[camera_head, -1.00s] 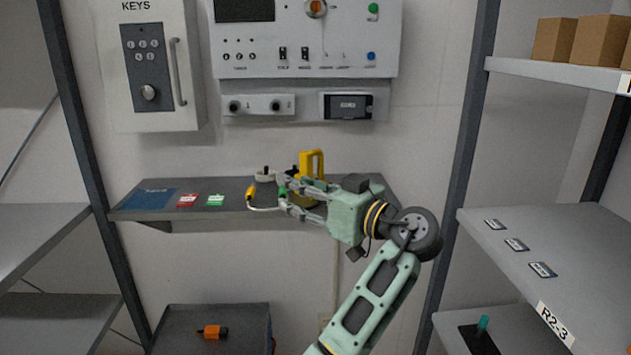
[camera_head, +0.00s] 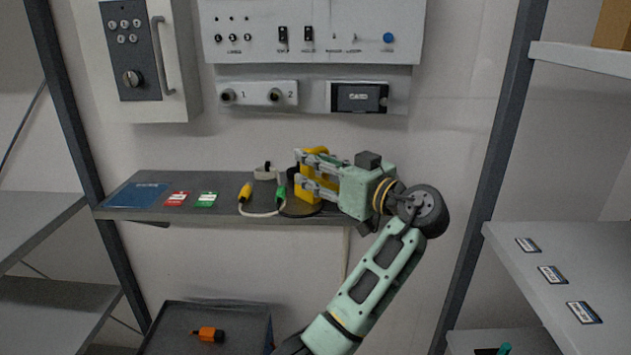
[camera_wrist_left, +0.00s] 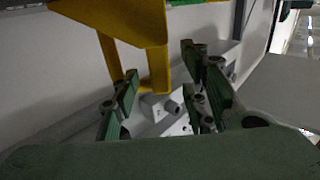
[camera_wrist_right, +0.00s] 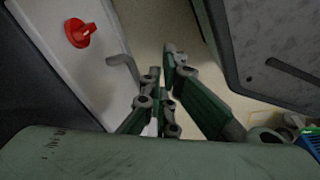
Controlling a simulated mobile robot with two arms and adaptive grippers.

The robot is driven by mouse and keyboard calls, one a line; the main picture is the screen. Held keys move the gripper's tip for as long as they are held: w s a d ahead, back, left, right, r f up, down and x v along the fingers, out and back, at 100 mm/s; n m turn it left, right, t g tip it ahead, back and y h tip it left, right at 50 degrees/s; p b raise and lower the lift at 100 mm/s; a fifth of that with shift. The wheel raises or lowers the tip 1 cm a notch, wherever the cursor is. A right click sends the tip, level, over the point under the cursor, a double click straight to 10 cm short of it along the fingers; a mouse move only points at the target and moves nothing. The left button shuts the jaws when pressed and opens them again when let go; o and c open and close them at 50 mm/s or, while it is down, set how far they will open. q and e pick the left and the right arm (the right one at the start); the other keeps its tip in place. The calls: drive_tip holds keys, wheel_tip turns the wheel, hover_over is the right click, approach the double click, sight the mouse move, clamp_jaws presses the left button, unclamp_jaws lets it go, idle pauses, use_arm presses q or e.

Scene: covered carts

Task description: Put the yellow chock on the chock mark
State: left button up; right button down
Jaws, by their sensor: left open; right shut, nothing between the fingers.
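The yellow chock (camera_head: 314,193) stands upright on the wall shelf. My left gripper (camera_head: 301,169) is open at its upper part, coming from the right, and partly hides it. In the left wrist view, the yellow chock (camera_wrist_left: 125,22) has its frame-like upper part reaching between the open fingers of the left gripper (camera_wrist_left: 160,68). I cannot tell whether a finger touches it. My right gripper (camera_wrist_right: 162,75) is shut and empty, seen only in the right wrist view. I cannot make out a chock mark.
The wall shelf (camera_head: 235,207) also bears a blue booklet (camera_head: 137,195), red (camera_head: 176,199) and green (camera_head: 207,200) tags, and a cable with yellow (camera_head: 245,193) and green plugs. A control panel (camera_head: 310,35) hangs above. An orange item (camera_head: 208,334) lies in the lower tray (camera_head: 170,320).

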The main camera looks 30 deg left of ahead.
use_arm(q)
drive_tip(key=x, duration=0.4)
drive_tip(key=shift+d, duration=0.1)
clamp_jaws()
idle(0.6)
